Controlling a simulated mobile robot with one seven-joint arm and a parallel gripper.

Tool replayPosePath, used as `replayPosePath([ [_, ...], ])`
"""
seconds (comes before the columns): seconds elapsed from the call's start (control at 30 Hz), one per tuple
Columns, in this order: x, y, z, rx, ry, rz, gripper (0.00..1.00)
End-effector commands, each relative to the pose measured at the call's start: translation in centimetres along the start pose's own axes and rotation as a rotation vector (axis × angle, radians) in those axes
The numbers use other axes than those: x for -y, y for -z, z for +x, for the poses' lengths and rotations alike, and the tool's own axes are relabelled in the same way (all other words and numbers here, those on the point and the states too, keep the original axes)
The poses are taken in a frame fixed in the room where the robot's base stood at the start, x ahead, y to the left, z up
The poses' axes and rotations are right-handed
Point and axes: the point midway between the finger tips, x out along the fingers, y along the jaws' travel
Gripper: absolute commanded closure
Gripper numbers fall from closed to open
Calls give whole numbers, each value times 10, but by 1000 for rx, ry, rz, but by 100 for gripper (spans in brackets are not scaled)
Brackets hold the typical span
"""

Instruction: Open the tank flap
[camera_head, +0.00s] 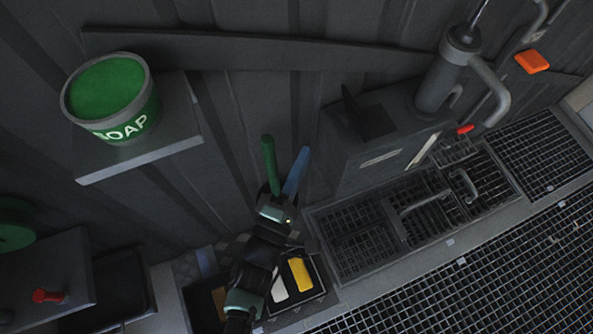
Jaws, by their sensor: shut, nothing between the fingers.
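The tank (350,160) is a dark grey box against the wall, right of centre, with a pale label on its front. On its top a dark flap (368,118) shows as a plate that appears raised at its left end; the dim light hides how far it stands open. My gripper (270,193) is left of the tank and apart from it, with my arm coming up from the bottom. It is shut and empty; its fingertips are hard to make out against the dark wall.
A pump (440,82) with a bent spout stands at the tank's right. Grated trays (350,245) lie in front. A soap bucket (110,98) stands on a shelf (150,150) at left. A bin with a yellow block (300,274) is beside my arm.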

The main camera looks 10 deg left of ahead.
Motion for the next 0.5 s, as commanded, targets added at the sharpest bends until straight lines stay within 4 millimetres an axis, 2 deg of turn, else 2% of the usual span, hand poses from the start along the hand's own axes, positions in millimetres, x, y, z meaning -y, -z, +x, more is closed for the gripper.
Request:
replayPosePath([
  [0.03,0,-1,13,2,-4,-1,100],
  [0.2,0,-2,47,1,-3,-2,100],
  [0.5,0,-26,69,-2,-1,0,100],
])
